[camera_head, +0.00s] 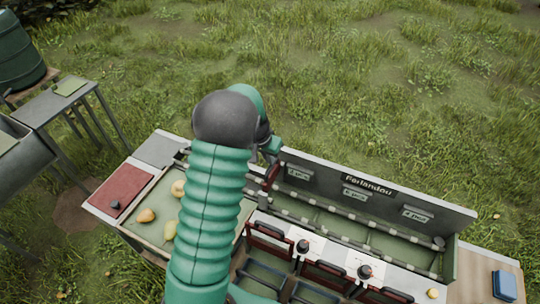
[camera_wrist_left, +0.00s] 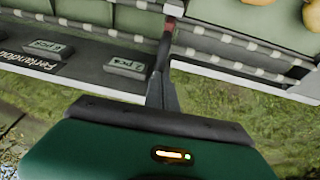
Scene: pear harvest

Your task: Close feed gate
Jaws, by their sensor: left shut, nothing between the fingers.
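My left gripper (camera_head: 268,158) is shut and empty, mostly hidden behind its own green arm in the head view. In the left wrist view its fingers (camera_wrist_left: 165,60) are together and reach the edge between the pear tray and the sorting lanes. A dark red upright piece (camera_head: 272,177), which looks like the feed gate, stands at the left end of the lanes. A bit of it shows at the fingertips in the left wrist view (camera_wrist_left: 173,9). Whether the fingers touch it, and how far it is open, I cannot tell. My right gripper is out of view.
The green pear tray (camera_head: 150,232) holds several yellow pears (camera_head: 147,215). Roller-lined lanes with a "Ferlandou" sign (camera_head: 368,185) run to the right. Dark red frames (camera_head: 325,276) stand along the front. A blue item (camera_head: 504,285) lies at the far right. Grass lies behind.

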